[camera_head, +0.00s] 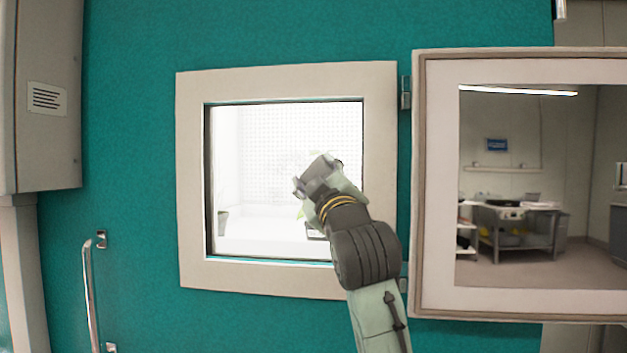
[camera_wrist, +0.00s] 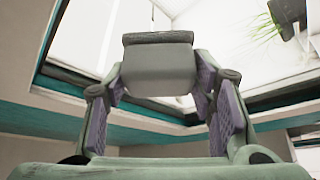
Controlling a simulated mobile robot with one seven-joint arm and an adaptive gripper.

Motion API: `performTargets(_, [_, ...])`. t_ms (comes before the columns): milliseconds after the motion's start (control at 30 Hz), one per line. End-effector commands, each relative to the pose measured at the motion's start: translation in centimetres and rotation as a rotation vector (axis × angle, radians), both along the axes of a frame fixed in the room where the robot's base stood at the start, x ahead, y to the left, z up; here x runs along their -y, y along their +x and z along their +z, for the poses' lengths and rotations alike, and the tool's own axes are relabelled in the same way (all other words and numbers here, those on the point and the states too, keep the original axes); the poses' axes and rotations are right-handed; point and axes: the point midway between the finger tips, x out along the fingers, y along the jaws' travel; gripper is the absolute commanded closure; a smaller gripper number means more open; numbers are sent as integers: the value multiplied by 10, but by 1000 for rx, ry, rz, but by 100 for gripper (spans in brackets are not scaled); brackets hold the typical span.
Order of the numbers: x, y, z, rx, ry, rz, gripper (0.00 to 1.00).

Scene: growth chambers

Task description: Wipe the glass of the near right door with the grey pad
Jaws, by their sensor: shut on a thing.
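The window (camera_head: 240,160) is set in a cream frame (camera_head: 385,150) on a teal door (camera_head: 290,30) and opens onto a bright white chamber. My gripper (camera_head: 318,178) is in front of the right middle of this window. In the wrist view my gripper (camera_wrist: 160,85) is shut on the grey pad (camera_wrist: 158,66), one finger on each side. The pad's dark edge points toward the bright chamber. I cannot tell whether the pad touches any glass. My gripper and arm hide part of the window.
A hinged square panel (camera_head: 436,200) stands swung open at the right, its pane showing a room with a bench. A metal handle (camera_head: 90,290) is at lower left, below a grey cabinet (camera_head: 45,60). A plant (camera_wrist: 268,25) shows inside the chamber.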

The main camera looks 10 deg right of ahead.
Motion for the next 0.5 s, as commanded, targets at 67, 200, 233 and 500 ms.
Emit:
performTargets(67, [1,1,6,0,0,-1,72])
performTargets(200, [0,2,10,-1,0,-1,72])
performTargets(233, [-1,2,10,-1,0,-1,72])
performTargets(500, [-21,7,10,-1,-1,1,72])
